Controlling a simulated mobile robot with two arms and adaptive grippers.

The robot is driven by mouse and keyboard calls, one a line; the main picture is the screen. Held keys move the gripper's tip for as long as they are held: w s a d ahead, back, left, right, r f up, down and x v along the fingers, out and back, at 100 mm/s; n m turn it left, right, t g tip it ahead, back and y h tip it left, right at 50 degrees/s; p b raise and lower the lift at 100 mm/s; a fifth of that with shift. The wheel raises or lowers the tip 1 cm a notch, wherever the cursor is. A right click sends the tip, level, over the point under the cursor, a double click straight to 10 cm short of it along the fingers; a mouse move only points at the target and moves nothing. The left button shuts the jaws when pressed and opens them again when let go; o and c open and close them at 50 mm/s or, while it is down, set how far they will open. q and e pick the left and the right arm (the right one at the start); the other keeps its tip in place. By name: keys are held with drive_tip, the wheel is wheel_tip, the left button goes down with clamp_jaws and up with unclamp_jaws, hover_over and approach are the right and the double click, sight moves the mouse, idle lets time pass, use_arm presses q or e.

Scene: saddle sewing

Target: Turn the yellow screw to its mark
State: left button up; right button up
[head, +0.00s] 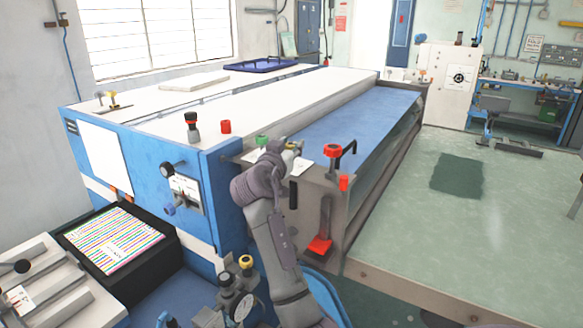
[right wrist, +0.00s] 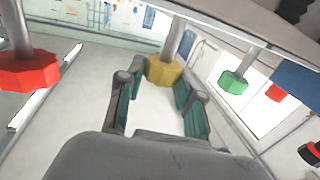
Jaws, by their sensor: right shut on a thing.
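The yellow screw (right wrist: 165,71) has a faceted yellow head on a grey shaft. In the right wrist view it sits between the two fingers of my right gripper (right wrist: 160,95), which is shut on it. In the head view my right gripper (head: 290,147) is over the near end of the blue machine, and only a small bit of yellow shows at its fingers. The screw's mark cannot be made out. My left gripper is not in view.
A green knob (head: 262,141) stands just left of my right gripper and a large red knob (head: 332,151) to its right. Another red knob (head: 225,127) and a black-and-red one (head: 191,121) are further left. A black tray (head: 165,250) holds a striped stack at lower left.

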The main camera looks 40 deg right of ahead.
sight(287, 144)
drive_tip(key=m+g+b, duration=0.1)
drive_tip(key=g+b, duration=0.1)
drive_tip(key=m+g+h+b, duration=0.1)
drive_tip(key=m+g+b, duration=0.1)
drive_tip(key=m+g+h+b, duration=0.1)
drive_tip(key=g+b, duration=0.1)
drive_tip(key=g, duration=0.1)
drive_tip(key=shift+w+a+f+m+b, duration=0.1)
drive_tip(key=shift+w+f+m+b, duration=0.2)
drive_tip(key=shift+m+b, duration=0.1)
drive_tip(key=shift+r+m+g, duration=0.2)
drive_tip(key=shift+m+g, duration=0.2)
drive_tip(key=shift+g, duration=0.5)
drive_tip(key=shift+w+r+m+g+b, duration=0.15)
drive_tip(key=shift+m+g+b, duration=0.15)
drive_tip(key=shift+m+g, duration=1.3)
drive_tip(key=shift+g, duration=0.7)
drive_tip(key=shift+m+g+y, duration=0.4)
drive_tip(key=shift+g, duration=0.2)
drive_tip(key=o, duration=1.2)
drive_tip(key=shift+c, duration=0.2)
wheel_tip(287, 144, up, 10)
drive_tip(key=shift+f, duration=0.1)
